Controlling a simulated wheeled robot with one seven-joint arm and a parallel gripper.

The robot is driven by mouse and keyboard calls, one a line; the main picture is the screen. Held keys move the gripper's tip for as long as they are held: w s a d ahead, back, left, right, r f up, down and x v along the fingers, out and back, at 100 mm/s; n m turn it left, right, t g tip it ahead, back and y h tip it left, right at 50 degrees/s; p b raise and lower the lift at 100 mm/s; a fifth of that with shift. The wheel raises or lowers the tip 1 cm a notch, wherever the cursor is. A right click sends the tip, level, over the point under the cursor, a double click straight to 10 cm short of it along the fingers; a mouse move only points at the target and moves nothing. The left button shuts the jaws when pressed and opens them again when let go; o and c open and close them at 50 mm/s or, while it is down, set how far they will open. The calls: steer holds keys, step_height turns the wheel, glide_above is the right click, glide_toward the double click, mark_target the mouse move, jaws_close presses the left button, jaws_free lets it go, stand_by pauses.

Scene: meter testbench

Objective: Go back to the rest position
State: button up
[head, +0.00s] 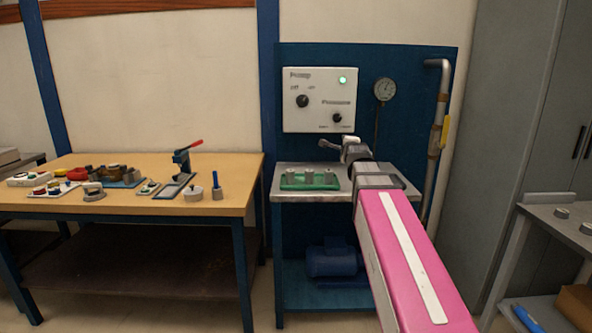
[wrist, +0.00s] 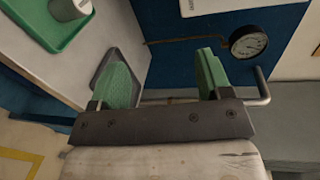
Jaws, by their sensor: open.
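My gripper (wrist: 160,85) is open, its two green-padded fingers spread apart with nothing between them in the wrist view. In the head view my pink arm reaches in from the lower right, and its end is in front of the right part of the pump bench (head: 283,216). The fingertips are hard to make out there. A green tray (head: 310,187) with several grey cylindrical parts sits on the bench, left of my gripper. The tray also shows at the upper left of the wrist view (wrist: 62,38).
A white pump panel (head: 320,75) with two knobs and a lit green lamp is on the blue backboard. A gauge (head: 385,89) and a vertical pipe (head: 437,140) are to its right. A wooden workbench (head: 120,208) with tools stands left. A grey cabinet (head: 520,110) stands right.

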steer(key=s+f+n+g, duration=0.3)
steer(key=f, duration=0.6)
steer(key=s+f+n+g, duration=0.3)
steer(key=s+f, duration=0.1)
steer(key=f, duration=0.5)
steer(key=s+f+n+g, duration=0.3)
steer(key=f+n, duration=0.1)
steer(key=f, duration=0.5)
steer(key=s+f+n+g, duration=0.7)
steer(key=s+f+n, duration=0.1)
steer(key=s+f, duration=0.8)
steer(key=shift+s+f+n, duration=0.3)
steer(key=shift+s+n, duration=0.05)
steer(key=shift+n, duration=0.05)
steer(key=shift+w, duration=0.1)
